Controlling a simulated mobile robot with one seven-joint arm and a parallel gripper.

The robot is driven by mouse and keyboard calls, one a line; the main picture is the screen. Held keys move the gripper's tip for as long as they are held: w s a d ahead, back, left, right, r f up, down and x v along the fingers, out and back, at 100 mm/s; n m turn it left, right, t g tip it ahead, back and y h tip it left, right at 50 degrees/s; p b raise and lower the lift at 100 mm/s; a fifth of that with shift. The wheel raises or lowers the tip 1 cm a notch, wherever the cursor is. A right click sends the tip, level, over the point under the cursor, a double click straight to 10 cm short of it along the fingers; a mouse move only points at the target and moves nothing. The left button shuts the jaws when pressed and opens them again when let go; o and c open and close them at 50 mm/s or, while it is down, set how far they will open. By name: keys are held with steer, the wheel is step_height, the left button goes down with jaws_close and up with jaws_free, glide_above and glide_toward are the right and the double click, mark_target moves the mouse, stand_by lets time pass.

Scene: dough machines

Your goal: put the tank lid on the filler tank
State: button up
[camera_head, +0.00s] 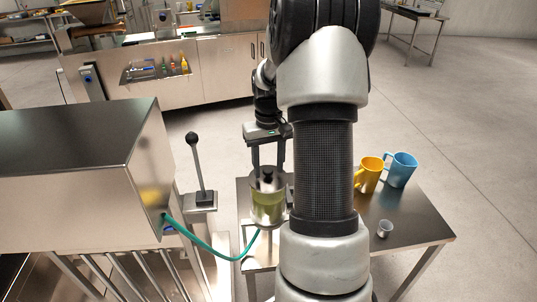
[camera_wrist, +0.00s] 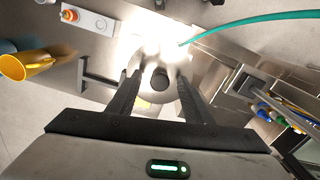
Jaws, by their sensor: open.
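The tank lid (camera_head: 267,184), steel with a black knob, is at the top of the tank. It looks level, but I cannot tell whether it is fully seated. My gripper (camera_head: 268,172) points down over the lid, with its fingers open on either side of the knob. In the wrist view, the dark knob (camera_wrist: 160,78) lies between the separated fingers of my gripper (camera_wrist: 157,76); glare hides part of the rim.
A green hose (camera_head: 215,252) runs from the steel machine (camera_head: 80,195) at left towards the tank. A lever (camera_head: 197,165) stands between them.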

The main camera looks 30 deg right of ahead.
step_height(320, 180, up, 17)
steer(key=shift+r, duration=0.15)
stand_by(1.2)
steer(key=s+a+r+n+t, duration=0.1)
steer(key=s+a+r, duration=0.2)
steer(key=s+a, duration=0.35)
steer(key=s+a+r+n+t, duration=0.1)
steer(key=s+a+r+t, duration=0.15)
steer(key=a, duration=0.65)
steer(key=s+a+f+t, duration=0.2)
steer(key=s+a+f, duration=0.1)
steer(key=s+a, duration=0.4)
steer(key=shift+s+f+n+p, duration=0.3)
steer(key=shift+s+n+p, duration=0.1)
steer(key=shift+s, duration=1.3)
